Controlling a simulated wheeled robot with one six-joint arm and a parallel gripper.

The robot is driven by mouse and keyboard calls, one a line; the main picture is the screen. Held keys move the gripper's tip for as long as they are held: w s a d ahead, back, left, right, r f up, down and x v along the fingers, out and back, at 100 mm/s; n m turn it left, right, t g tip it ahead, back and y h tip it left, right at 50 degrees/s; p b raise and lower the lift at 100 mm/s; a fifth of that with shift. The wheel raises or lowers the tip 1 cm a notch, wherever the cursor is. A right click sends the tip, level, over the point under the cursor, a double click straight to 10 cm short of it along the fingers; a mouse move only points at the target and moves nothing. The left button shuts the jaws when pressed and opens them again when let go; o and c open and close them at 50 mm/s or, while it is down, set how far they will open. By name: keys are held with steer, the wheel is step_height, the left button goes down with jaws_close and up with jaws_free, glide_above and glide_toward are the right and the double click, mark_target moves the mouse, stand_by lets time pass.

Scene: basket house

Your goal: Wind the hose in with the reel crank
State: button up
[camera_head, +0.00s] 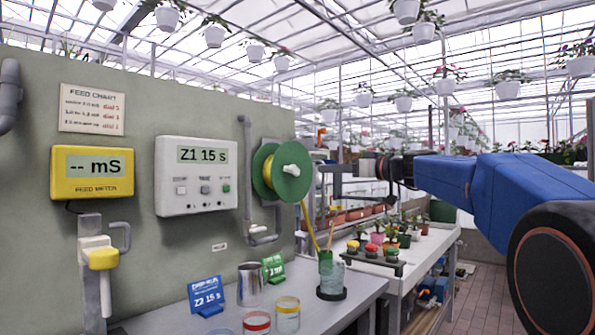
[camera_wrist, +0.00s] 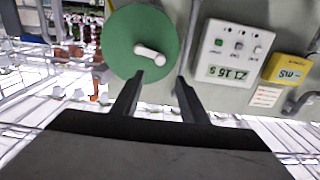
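The hose reel (camera_head: 281,172), with a green disc and a white crank (camera_head: 291,170), is mounted on the grey-green panel. A yellow hose (camera_head: 309,228) hangs from it to a green piece (camera_head: 325,256) at the clear jar (camera_head: 331,277) on the bench. My gripper (camera_head: 322,178) is just right of the reel. In the wrist view, my gripper (camera_wrist: 159,78) shows two dark fingers spread apart with nothing between them. The reel (camera_wrist: 127,42) and its white crank (camera_wrist: 150,54) show beyond the fingertips, mostly toward the left finger. Contact with the crank cannot be told.
A controller reading "Z1 15 s" (camera_head: 197,177) and a yellow feed meter (camera_head: 92,173) are on the panel. A metal cup (camera_head: 249,284), lidded jars and small signs stand on the bench (camera_head: 355,297). Potted plants (camera_head: 377,238) stand behind at right.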

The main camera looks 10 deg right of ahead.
mark_target(295, 169)
steer(key=x, duration=1.4)
steer(key=shift+f, duration=0.1)
steer(key=shift+a, duration=0.1)
jaws_close()
